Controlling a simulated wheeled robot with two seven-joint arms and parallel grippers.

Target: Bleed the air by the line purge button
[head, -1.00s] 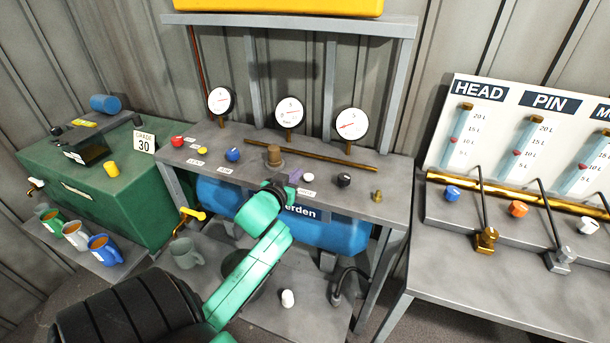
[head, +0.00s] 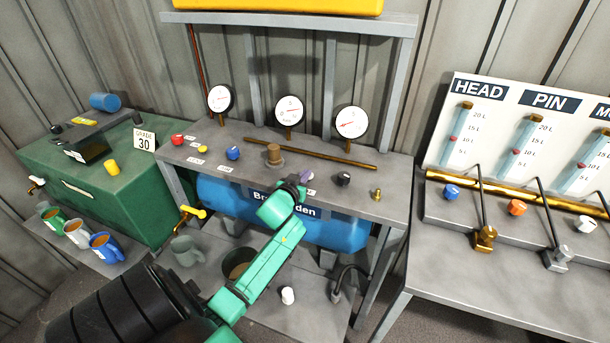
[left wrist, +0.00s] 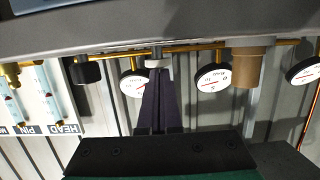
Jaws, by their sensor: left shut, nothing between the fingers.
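My left gripper (head: 301,184) is shut and empty, low over the front of the middle bench, between the brown plug and the black knob. In the left wrist view its dark fingertips (left wrist: 158,76) point at a small pale button (left wrist: 158,62) and look close to or touching it; I cannot tell which. In the head view a pale purplish spot (head: 308,175) shows just beside the fingers, mostly hidden by them. The small bench labels are too small to read, so I cannot confirm which button is the line purge. My right gripper is not in view.
The black knob (head: 343,179), brown plug (head: 274,154) and blue knob (head: 232,153) stand near the gripper. A brass pipe (head: 330,156) and several gauges stand behind. A blue tank (head: 345,232) hangs below the bench. Mugs stand at left.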

